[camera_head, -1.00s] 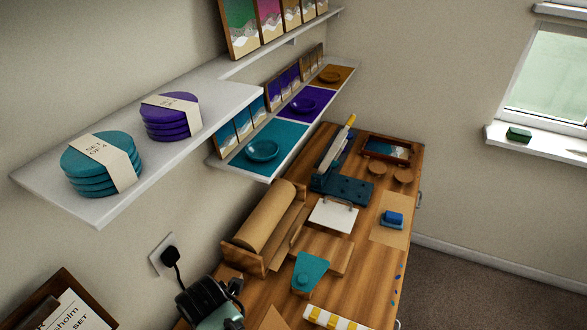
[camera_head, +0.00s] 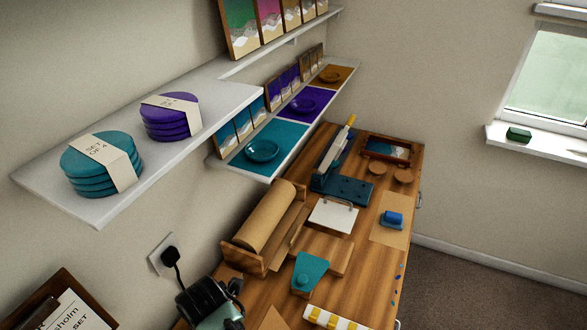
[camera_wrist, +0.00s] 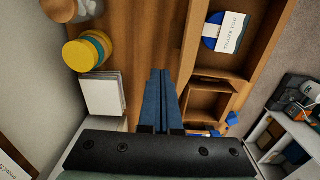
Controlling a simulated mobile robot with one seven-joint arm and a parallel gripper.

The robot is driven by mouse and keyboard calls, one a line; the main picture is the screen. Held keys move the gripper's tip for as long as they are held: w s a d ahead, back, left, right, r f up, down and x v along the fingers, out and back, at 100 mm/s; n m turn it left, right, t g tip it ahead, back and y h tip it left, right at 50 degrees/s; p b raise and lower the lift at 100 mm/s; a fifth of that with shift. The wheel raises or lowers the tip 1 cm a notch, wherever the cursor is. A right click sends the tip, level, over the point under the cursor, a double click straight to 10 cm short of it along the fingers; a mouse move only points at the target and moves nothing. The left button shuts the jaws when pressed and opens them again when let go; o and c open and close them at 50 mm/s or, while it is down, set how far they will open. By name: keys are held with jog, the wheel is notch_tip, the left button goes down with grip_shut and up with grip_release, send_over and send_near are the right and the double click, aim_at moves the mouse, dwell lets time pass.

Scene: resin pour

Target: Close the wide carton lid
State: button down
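In the wrist view my gripper (camera_wrist: 160,75) points up the picture, its two long blue fingers side by side and shut, with nothing seen between them. To its right is an open brown carton-like box (camera_wrist: 247,75); a blue round piece (camera_wrist: 209,32) with a "thank you" card (camera_wrist: 230,32) lies in its upper part. Smaller open compartments (camera_wrist: 208,103) lie below, close to the right of my fingers. I cannot tell for sure which panel is the wide lid. My gripper and this box do not show in the head view.
In the wrist view, yellow and teal round pieces (camera_wrist: 88,50) and a white stack (camera_wrist: 102,94) stand left of my fingers. White shelving (camera_wrist: 290,130) is at lower right. The head view shows a crowded wooden bench (camera_head: 372,250) below wall shelves (camera_head: 60,190).

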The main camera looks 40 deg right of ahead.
jog(key=shift+f, duration=0.1)
notch_tip(320, 180, down, 6)
jog(key=b, duration=0.4)
jog(key=shift+f, duration=0.2)
jog(key=shift+s+r, duration=0.1)
jog(key=shift+s, duration=0.05)
